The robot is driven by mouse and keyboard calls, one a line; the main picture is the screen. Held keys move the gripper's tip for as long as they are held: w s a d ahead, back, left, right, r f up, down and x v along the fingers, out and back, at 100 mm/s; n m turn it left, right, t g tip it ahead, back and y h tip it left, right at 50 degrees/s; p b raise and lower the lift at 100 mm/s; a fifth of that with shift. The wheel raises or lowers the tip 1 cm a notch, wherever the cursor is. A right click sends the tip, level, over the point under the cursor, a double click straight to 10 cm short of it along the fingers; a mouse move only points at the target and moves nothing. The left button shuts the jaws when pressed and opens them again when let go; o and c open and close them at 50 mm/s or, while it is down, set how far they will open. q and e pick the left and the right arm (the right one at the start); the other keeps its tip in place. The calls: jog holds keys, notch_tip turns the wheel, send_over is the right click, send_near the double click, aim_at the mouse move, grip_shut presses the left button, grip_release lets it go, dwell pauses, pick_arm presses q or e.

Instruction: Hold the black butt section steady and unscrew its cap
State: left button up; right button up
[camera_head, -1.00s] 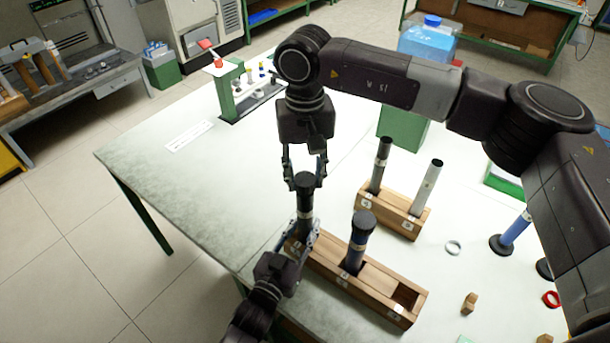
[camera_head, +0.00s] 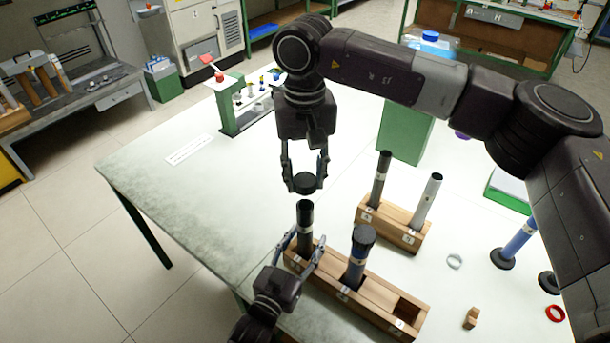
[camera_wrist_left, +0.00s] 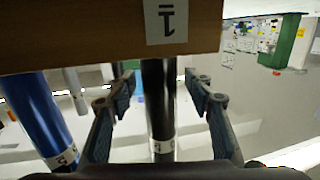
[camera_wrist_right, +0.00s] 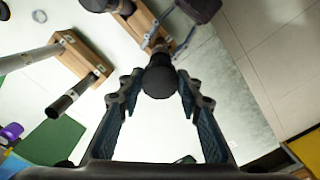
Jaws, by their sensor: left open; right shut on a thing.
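The black butt section (camera_head: 305,222) stands upright in the left slot of the front wooden rack (camera_head: 375,293); its top is bare. It also shows in the left wrist view (camera_wrist_left: 158,95), between the open fingers and apart from them. My left gripper (camera_head: 301,254) is open around it. My right gripper (camera_head: 305,185) is shut on the black cap (camera_head: 306,182), held just above the section with a gap between. The cap also shows in the right wrist view (camera_wrist_right: 160,80) between the fingertips.
A blue section with a black cap (camera_head: 361,250) stands in the same rack, right of the black one. A second rack (camera_head: 392,225) behind holds a dark tube and a silver tube (camera_head: 428,200). A grey ring (camera_head: 455,261) lies to the right.

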pick_arm(q)
jog(key=v, duration=1.2)
jog(key=shift+f, duration=0.1)
